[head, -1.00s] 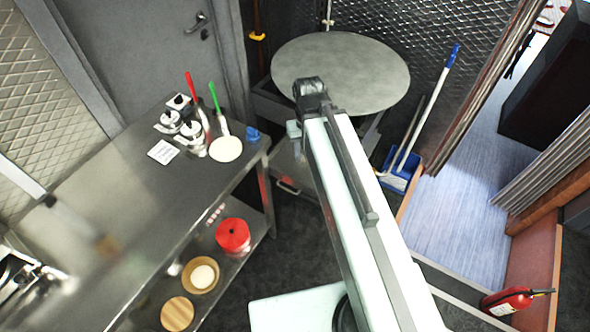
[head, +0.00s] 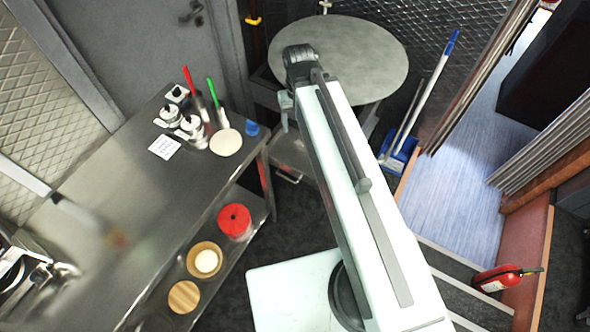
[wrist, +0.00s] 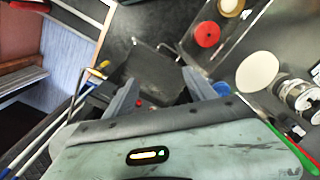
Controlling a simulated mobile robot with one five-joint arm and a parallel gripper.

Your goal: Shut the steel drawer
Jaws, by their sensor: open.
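The steel drawer (head: 287,150) is in the head view below the round steel top, partly hidden by my arm. A bar handle (head: 288,178) shows on its lower front edge. In the wrist view a dark steel panel (wrist: 150,68) lies just beyond my fingers, with a bar handle (wrist: 168,50) at its far side. I cannot tell how far the drawer stands out. My gripper (wrist: 160,90) is open and empty, its two fingers apart over the near side of this panel. In the head view my gripper (head: 286,108) hangs beside the drawer, mostly hidden by its wrist; contact cannot be told.
A steel counter (head: 110,215) with bottles stands left; its lower shelf holds a red tin (head: 234,221) and round containers. A round steel top (head: 345,60) is behind my arm. A blue dustpan (head: 398,158) and broom stand right. A fire extinguisher (head: 497,279) is lower right.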

